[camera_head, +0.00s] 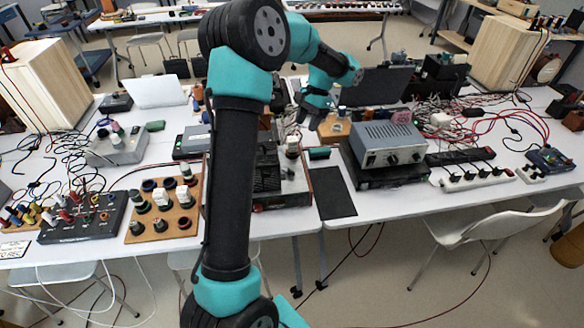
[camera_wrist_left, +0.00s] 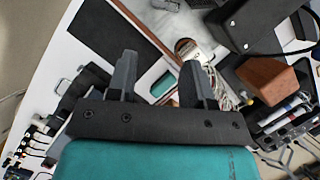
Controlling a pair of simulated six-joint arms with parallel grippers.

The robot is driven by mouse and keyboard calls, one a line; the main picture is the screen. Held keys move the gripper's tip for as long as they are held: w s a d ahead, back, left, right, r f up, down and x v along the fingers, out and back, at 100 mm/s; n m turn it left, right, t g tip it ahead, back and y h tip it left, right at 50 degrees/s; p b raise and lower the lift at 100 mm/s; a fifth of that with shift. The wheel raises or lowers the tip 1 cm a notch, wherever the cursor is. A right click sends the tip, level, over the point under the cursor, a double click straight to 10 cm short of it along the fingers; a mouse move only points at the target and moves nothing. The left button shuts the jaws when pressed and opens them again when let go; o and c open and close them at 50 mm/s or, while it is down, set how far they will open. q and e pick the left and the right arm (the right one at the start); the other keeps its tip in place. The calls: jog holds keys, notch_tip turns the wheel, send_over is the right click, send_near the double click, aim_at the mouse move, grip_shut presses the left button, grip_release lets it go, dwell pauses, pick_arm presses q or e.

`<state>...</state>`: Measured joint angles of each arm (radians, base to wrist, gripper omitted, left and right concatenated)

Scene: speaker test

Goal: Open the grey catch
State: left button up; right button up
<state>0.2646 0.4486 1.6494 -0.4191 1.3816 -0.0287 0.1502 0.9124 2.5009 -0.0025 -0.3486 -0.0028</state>
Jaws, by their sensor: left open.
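My left gripper (camera_head: 314,108) hangs above the middle of the table, behind the black device (camera_head: 266,175) on a wood-edged base. In the left wrist view its two grey fingers (camera_wrist_left: 160,78) are spread apart with nothing held between them. A pale knob-like part (camera_wrist_left: 190,50) shows by the right fingertip; in the head view it stands on the base (camera_head: 292,146). I cannot pick out the grey catch with certainty in either view. My own arm hides part of the black device. My right gripper is in neither view.
A grey power supply (camera_head: 388,142) stands right of the gripper, with a green block (camera_head: 319,153) and a black mat (camera_head: 335,192) close by. A wooden block (camera_wrist_left: 265,78) shows in the wrist view. Loose cables (camera_head: 470,125) clutter the right. A knob board (camera_head: 162,209) lies left.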

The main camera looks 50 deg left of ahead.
aim_at(289, 170)
dwell(0.3)
pick_arm(q)
jog(key=x, duration=1.7)
jog(key=shift+f, duration=0.25)
jog(key=c, duration=0.7)
